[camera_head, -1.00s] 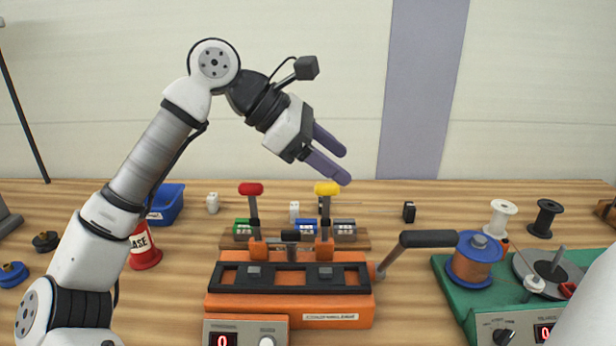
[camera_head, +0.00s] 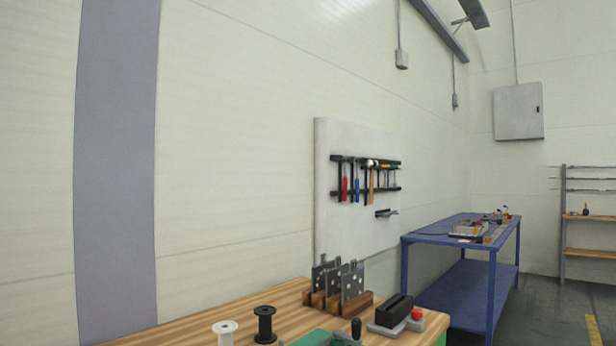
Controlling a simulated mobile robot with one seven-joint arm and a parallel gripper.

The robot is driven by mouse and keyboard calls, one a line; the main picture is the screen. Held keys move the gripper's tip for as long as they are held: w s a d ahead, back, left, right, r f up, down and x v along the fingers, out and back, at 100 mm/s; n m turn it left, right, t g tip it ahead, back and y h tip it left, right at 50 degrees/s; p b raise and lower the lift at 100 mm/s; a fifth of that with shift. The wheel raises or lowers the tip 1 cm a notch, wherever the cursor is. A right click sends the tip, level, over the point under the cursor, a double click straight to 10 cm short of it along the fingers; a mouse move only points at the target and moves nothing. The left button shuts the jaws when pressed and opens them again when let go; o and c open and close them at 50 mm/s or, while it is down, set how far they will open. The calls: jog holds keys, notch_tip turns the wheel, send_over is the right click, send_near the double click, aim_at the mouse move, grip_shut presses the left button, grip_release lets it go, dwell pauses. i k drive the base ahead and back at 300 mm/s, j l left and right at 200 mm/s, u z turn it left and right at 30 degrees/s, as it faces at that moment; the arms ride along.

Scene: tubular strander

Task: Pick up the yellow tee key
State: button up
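The yellow tee key is not in the current view. My gripper and arm are not in the current view either. The orange machine that held the yellow tee key a second ago is also out of frame.
The right end of the wooden bench (camera_head: 235,312) shows at the bottom. On it stand a white spool (camera_head: 225,334), a black spool (camera_head: 265,325), a rack of metal plates (camera_head: 338,288) and a black block (camera_head: 394,310). A tool board (camera_head: 350,230) hangs behind. A blue table (camera_head: 450,287) stands farther right.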

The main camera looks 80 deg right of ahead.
aim_at(382, 167)
jog(key=j+z, duration=0.1)
jog(key=z, duration=0.35)
jog(key=j+z, duration=0.1)
jog(key=z, duration=0.4)
jog(key=j+z, duration=0.1)
jog(key=z, duration=0.35)
jog(key=j+z, duration=0.15)
jog(key=z, duration=0.35)
jog(key=j+z, duration=0.1)
jog(key=z, duration=0.35)
jog(key=i+j+z, duration=0.15)
jog(key=z, duration=0.65)
